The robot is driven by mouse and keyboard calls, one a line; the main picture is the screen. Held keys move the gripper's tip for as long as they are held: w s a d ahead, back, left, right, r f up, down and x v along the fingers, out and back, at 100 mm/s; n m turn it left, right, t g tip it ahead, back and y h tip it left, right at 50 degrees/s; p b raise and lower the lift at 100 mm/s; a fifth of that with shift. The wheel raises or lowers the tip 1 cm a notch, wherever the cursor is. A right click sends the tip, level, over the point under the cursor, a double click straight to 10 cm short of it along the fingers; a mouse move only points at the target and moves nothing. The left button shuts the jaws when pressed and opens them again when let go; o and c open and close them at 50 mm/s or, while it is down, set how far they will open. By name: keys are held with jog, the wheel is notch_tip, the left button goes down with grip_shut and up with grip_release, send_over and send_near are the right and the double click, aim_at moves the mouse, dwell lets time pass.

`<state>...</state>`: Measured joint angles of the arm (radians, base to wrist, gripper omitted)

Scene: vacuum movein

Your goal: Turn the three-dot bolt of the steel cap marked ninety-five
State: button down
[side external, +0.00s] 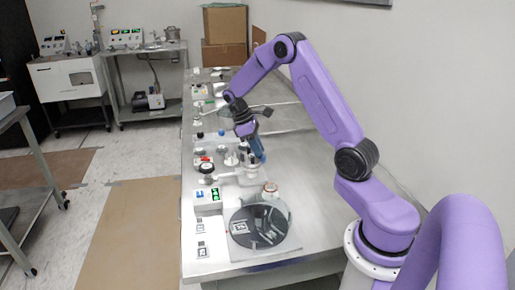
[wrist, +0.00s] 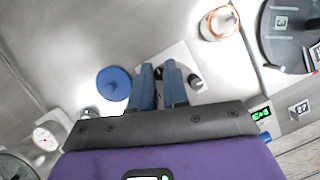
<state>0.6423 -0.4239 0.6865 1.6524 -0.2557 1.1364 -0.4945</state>
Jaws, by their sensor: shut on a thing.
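My gripper (side external: 261,158) points down over the steel fittings in the middle of the bench. In the wrist view its two blue fingertips (wrist: 160,70) are close together over a pale steel plate (wrist: 180,52). They are shut on a small dark part, mostly hidden between them. A dark knob (wrist: 195,81) sits just right of the fingers. No three-dot mark or number ninety-five can be read, so I cannot tell which bolt or cap this is.
A blue disc (wrist: 113,83) lies left of the fingers. A copper-rimmed jar (side external: 270,188) and a dark round plate (side external: 239,212) stand nearer the front. A box with a green display (side external: 208,201) is at the left edge. The bench's right side is clear.

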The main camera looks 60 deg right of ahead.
jog(key=c, duration=1.1)
grip_release()
jog(key=v, duration=1.7)
jog(key=shift+r, duration=0.2)
jog(key=shift+a, duration=0.1)
jog(key=shift+c, duration=0.3)
